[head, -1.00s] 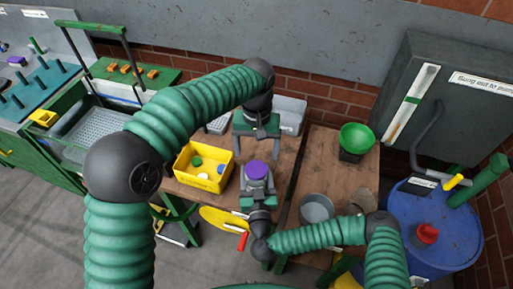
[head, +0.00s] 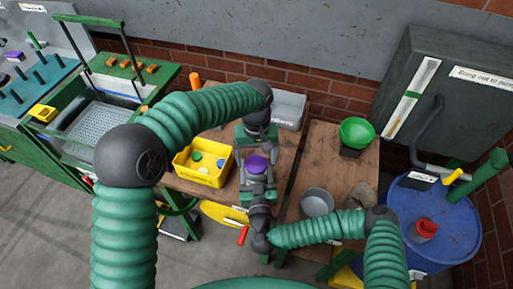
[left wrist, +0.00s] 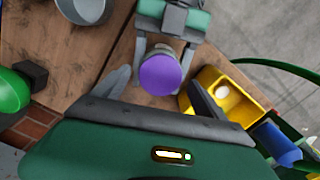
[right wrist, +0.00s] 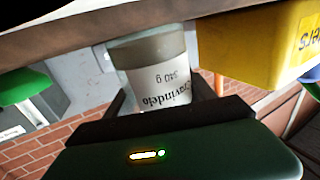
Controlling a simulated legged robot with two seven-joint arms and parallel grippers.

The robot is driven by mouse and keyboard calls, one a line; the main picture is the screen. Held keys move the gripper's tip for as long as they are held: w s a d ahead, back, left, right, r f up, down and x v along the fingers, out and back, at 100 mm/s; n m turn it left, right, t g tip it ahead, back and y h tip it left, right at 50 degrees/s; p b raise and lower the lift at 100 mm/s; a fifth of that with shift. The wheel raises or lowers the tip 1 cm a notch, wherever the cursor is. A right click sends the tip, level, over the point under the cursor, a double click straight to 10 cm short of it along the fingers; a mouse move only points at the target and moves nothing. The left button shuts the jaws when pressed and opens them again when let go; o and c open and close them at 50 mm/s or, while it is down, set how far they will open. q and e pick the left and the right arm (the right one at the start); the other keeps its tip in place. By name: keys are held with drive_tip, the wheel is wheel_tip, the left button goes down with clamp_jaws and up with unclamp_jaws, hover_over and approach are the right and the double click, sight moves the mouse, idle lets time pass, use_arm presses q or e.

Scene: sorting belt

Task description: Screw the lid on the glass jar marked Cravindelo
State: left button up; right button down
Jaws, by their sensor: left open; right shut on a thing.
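The glass jar marked Cravindelo (right wrist: 160,80) stands between the fingers of my right gripper (right wrist: 165,100), its printed label upside down in the right wrist view. In the head view my right gripper (head: 258,184) is shut on the jar from the near side. A purple lid (head: 257,163) shows on top of the jar; I cannot tell how it sits on the rim. My left gripper (head: 257,147) is open at the lid's far side. In the left wrist view the round purple lid (left wrist: 160,75) lies between its spread fingers. The jar is mostly hidden below it.
A yellow bin (head: 180,172) with several loose lids stands left of the jar. A grey tray (head: 290,104) lies behind it. A gap separates the two wooden tables.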

use_arm(q)
drive_tip(key=shift+f, duration=0.6)
drive_tip(key=c, duration=1.6)
drive_tip(key=shift+o, duration=0.2)
drive_tip(key=m, duration=0.8)
drive_tip(key=shift+m, duration=0.4)
drive_tip(key=o, duration=1.6)
drive_tip(key=shift+o, duration=0.2)
